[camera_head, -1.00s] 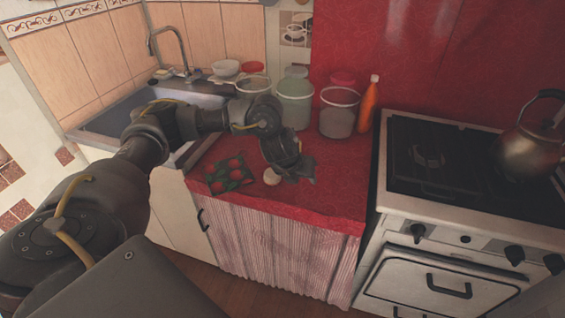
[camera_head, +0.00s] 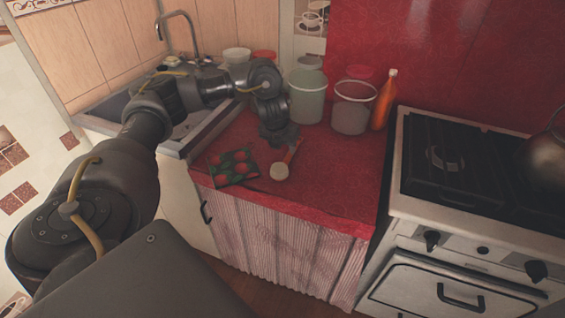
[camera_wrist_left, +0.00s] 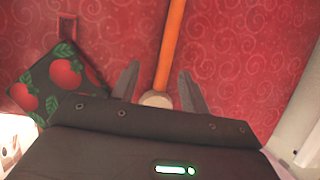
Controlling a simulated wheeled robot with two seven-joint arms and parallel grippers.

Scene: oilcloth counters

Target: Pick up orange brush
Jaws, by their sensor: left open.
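The orange brush lies on the red oilcloth counter; its orange handle (camera_head: 293,151) and round pale end (camera_head: 279,172) show in the head view. In the left wrist view the handle (camera_wrist_left: 172,45) runs up from between the fingers, and the pale end (camera_wrist_left: 155,99) sits low between them. My left gripper (camera_head: 280,137) points down at the far part of the brush and partly hides it. In the wrist view my left gripper (camera_wrist_left: 159,88) is open, one finger on each side of the brush. I cannot tell its exact height above the counter. My right gripper is out of view.
A dark potholder with red fruit (camera_head: 233,166) lies left of the brush. Behind stand a pale green container (camera_head: 307,100), a clear container (camera_head: 351,112) and an orange bottle (camera_head: 384,100). The sink is left, the stove (camera_head: 448,165) right. Counter right of the brush is clear.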

